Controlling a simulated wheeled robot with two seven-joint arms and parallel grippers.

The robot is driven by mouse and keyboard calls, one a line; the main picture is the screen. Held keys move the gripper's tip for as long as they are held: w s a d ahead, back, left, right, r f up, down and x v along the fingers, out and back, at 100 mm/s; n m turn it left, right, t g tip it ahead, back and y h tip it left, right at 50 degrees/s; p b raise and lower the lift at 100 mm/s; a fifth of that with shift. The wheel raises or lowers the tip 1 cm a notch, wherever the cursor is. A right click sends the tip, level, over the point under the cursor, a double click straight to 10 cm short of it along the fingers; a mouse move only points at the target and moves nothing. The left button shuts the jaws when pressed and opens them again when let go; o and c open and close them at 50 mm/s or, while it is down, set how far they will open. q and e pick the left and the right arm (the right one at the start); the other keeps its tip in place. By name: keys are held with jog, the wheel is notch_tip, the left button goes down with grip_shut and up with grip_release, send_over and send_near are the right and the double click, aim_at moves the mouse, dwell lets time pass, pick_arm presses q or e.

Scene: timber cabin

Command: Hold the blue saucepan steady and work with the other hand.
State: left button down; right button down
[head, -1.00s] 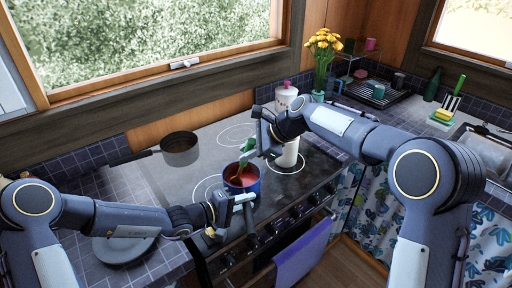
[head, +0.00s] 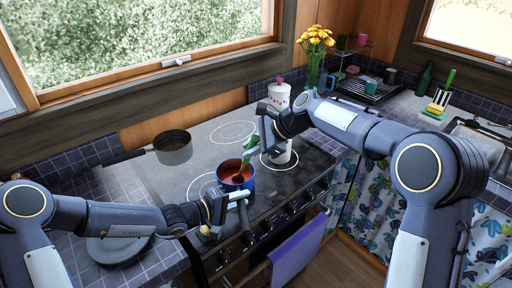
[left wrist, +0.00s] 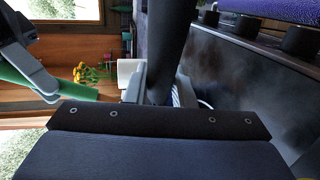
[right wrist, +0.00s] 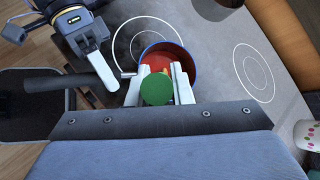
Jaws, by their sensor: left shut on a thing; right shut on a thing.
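The blue saucepan (head: 237,177) holds red sauce and stands upright on the front of the stove. It also shows in the right wrist view (right wrist: 191,62). My left gripper (head: 240,200) is shut on its dark handle (head: 247,232), which passes between the fingers in the left wrist view (left wrist: 172,40). My right gripper (head: 268,150) is above the pan and shut on a green-handled utensil (head: 249,153). The utensil slants down into the pan, its lower end hidden in the sauce. The round green handle end (right wrist: 157,89) shows between the right fingers.
A dark pan (head: 173,148) stands at the back left of the stove. A white canister (head: 279,97) stands behind my right gripper. A grey plate (head: 118,248) lies on the left counter. A purple towel (head: 297,250) hangs from the stove front. Bare stove top lies left of the saucepan.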

aim_at(257, 139)
jog(key=shift+s+a, duration=0.1)
jog(key=shift+a, duration=0.1)
notch_tip(257, 139, up, 7)
jog(key=s+d, duration=0.1)
jog(key=s, duration=0.1)
jog(key=shift+s+d, duration=0.2)
jog(key=shift+d, duration=0.15)
dwell(0.5)
jog(key=shift+f, duration=0.1)
dwell(0.4)
jog(key=shift+r, duration=2.5)
pick_arm(q)
jog(key=c, duration=1.1)
grip_release()
jog(key=shift+c, duration=0.2)
